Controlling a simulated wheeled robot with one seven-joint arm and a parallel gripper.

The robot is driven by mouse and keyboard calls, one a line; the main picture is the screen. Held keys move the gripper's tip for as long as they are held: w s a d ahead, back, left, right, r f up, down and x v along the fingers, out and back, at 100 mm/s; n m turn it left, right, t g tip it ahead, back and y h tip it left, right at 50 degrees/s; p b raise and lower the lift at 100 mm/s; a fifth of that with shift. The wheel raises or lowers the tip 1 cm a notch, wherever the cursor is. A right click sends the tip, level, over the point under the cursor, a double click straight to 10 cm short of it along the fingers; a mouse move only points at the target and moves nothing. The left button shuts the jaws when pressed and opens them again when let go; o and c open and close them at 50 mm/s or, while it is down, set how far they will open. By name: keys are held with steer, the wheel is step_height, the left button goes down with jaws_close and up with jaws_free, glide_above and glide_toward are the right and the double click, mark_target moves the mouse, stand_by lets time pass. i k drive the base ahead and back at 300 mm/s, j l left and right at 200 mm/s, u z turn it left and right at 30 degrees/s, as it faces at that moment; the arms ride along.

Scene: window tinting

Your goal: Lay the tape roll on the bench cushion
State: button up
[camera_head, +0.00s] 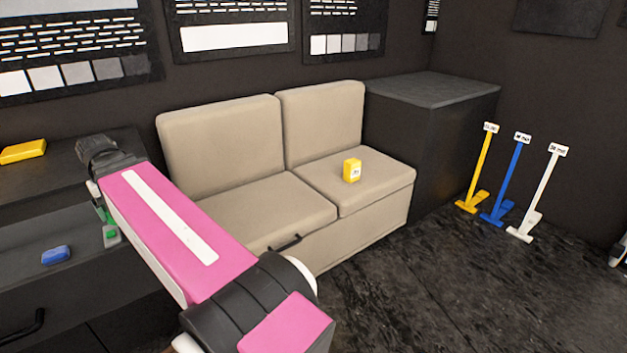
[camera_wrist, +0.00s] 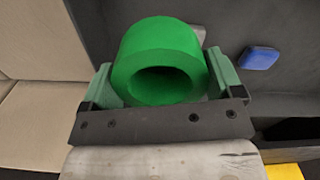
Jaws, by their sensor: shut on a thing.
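The tape roll (camera_wrist: 160,50) is a thick bright green ring. In the wrist view my gripper (camera_wrist: 161,76) is shut on it, with a finger on each side and the round hole facing the camera. In the head view my gripper (camera_head: 106,218) is over the dark counter, left of the bench, and my pink arm hides most of the roll. The bench has beige cushions: a left seat (camera_head: 265,212) and a right seat (camera_head: 383,181). A beige cushion also shows at the left of the wrist view (camera_wrist: 40,120). The roll is apart from the cushions.
A small yellow box (camera_head: 352,170) stands on the right seat; the left seat looks clear. A blue block (camera_head: 55,255) lies on the dark counter and a yellow block (camera_head: 22,151) on the shelf above. A dark cabinet (camera_head: 435,130) adjoins the bench's right side.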

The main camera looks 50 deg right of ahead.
mark_target(379, 167)
steer(key=z, duration=0.4)
steer(key=k+l+z, duration=0.1)
steer(key=z, duration=0.75)
steer(key=k+l+z, duration=0.1)
steer(key=z, duration=0.35)
steer(key=l+z, duration=0.2)
steer(key=z, duration=0.3)
steer(key=i+l+z, duration=0.1)
steer(key=z, duration=0.4)
steer(key=i+l+z, duration=0.1)
steer(key=z, duration=0.4)
steer(key=i+l+z, duration=0.2)
steer(key=i, duration=0.15)
steer(key=i+z, duration=0.15)
steer(key=i, duration=0.15)
steer(key=i+u, duration=0.3)
steer(key=i, duration=0.25)
steer(key=i+l+u, duration=0.3)
steer(key=i, duration=0.25)
steer(key=i+u, duration=0.2)
steer(key=u, duration=0.3)
steer(key=i+l+u, duration=0.1)
steer(key=u, duration=0.35)
steer(key=i+l+u, duration=0.2)
steer(key=u, duration=0.3)
steer(key=i+l+u, duration=0.15)
steer(key=i+u, duration=0.3)
steer(key=i, duration=0.1)
